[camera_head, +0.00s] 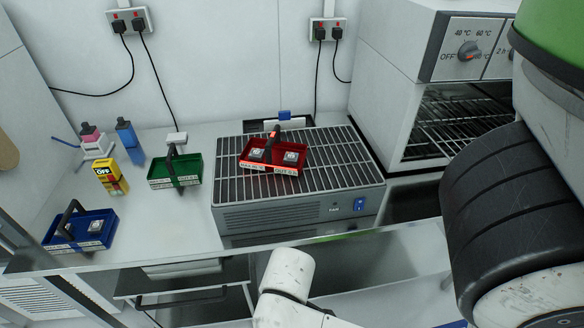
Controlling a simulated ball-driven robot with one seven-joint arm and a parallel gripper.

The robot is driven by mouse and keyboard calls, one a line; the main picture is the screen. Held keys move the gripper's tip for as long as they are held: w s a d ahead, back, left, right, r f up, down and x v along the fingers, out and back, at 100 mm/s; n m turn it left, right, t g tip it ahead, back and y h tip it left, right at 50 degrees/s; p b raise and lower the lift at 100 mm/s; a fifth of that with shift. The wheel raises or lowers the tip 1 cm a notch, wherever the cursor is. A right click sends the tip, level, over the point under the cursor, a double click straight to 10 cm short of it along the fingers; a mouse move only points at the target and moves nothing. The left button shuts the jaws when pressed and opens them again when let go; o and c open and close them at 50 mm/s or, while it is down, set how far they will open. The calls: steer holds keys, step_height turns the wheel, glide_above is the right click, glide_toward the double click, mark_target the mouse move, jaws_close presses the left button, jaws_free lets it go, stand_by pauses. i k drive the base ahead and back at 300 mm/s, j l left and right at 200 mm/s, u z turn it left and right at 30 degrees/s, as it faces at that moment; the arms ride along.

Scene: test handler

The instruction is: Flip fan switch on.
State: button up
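The fan unit (275,217) is a grey box with a slatted top grille, standing on the bench in the middle of the head view. Its front face carries a FAN label and, to the right of it, a small blue fan switch (360,205). Whether the switch is on or off is too small to tell. A white, scuffed link of my arm shows at the bottom centre, below and in front of the fan unit. My gripper is not visible, and nothing is seen touching the switch.
A red tray (253,167) with small parts sits on the grille. A green tray (189,182), a blue tray (104,241), bottles and a yellow OFF item (108,176) stand left. A white oven (397,68) is at right. Open drawers lie below the bench.

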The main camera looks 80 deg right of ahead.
mark_target(359, 203)
steer(key=k+l+z, duration=0.2)
steer(key=k+l, duration=0.15)
steer(key=k, duration=0.2)
steer(key=k+l+z, duration=0.15)
steer(key=k+l, duration=0.25)
steer(key=k, duration=0.1)
